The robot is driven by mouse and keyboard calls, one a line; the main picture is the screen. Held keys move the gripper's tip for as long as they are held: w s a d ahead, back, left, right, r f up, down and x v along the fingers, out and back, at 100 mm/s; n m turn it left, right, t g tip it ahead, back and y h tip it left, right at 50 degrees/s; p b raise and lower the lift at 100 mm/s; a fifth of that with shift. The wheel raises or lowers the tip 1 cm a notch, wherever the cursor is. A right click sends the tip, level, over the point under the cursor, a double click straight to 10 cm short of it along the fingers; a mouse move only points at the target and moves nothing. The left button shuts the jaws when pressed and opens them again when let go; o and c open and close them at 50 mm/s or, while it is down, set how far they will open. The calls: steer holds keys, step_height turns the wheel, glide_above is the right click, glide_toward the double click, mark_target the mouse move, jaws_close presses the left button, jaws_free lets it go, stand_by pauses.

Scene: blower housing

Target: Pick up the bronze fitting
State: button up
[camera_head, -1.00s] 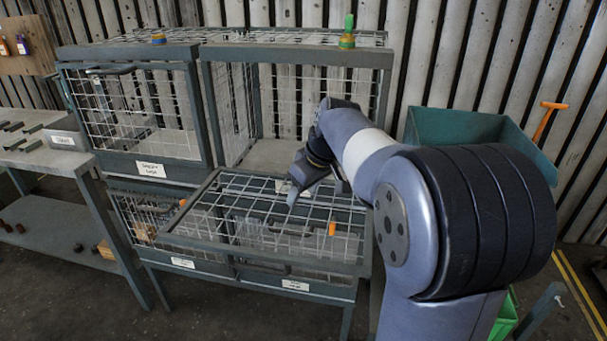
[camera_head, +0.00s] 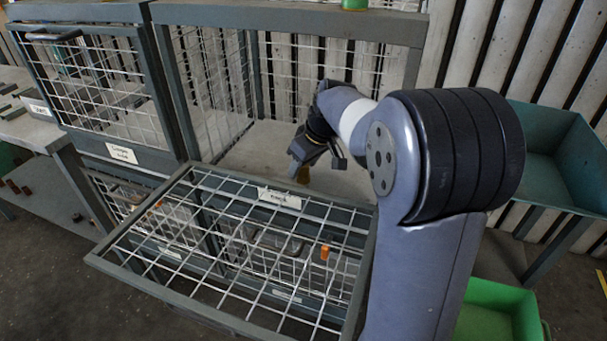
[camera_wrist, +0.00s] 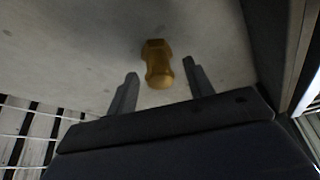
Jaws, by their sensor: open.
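The bronze fitting (camera_wrist: 157,64) stands out on a pale grey surface in the wrist view, with a hex-shaped end and a rounded end. It lies ahead of and between the two fingers of my gripper (camera_wrist: 159,86), which are apart with nothing held. In the head view my gripper (camera_head: 312,165) is inside the open upper right cage compartment, low over its floor.
The compartment's mesh door (camera_head: 225,250) is folded down in front. Its frame post (camera_head: 172,90) stands left of my arm. A shut mesh compartment (camera_head: 95,85) is further left. A teal bin (camera_head: 560,165) and a green bin (camera_head: 490,322) are on the right.

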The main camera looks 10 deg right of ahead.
steer(key=shift+w+a+f, duration=0.1)
steer(key=shift+w+f, duration=0.05)
steer(key=shift+f, duration=0.25)
steer(key=shift+c, duration=0.2)
jaws_close()
